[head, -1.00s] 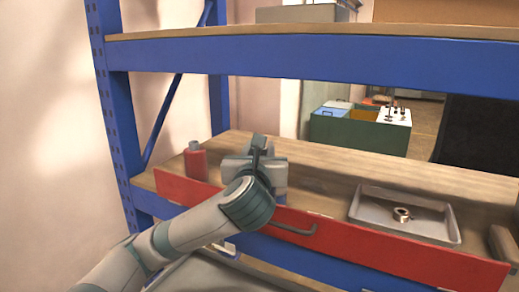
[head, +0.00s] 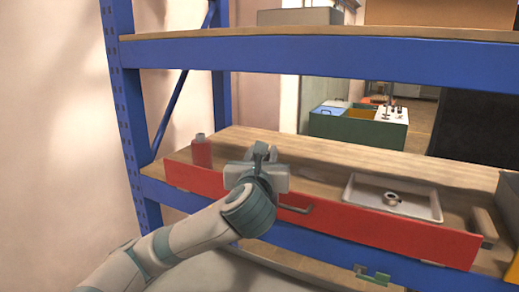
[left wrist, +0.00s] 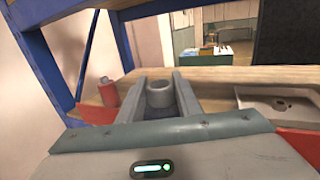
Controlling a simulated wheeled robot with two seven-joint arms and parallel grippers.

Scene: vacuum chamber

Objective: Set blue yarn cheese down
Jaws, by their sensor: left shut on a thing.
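My left gripper (head: 262,153) reaches over the red front panel toward the wooden shelf. In the left wrist view, its two fingers (left wrist: 158,88) close on either side of a short hollow grey cylinder with a dark bluish lower part, which I take for the blue yarn cheese (left wrist: 160,97). In the head view the gripper and arm hide the held piece. I cannot tell whether its underside touches the shelf. My right gripper is not in view.
A red bottle (head: 201,152) stands left of the gripper. A grey tray (head: 420,210) with a small ring-shaped part (head: 391,198) lies to the right. The red panel (head: 350,228) with a handle runs along the front. A blue upper beam (head: 330,54) crosses above. Bare shelf wood (head: 330,155) lies behind.

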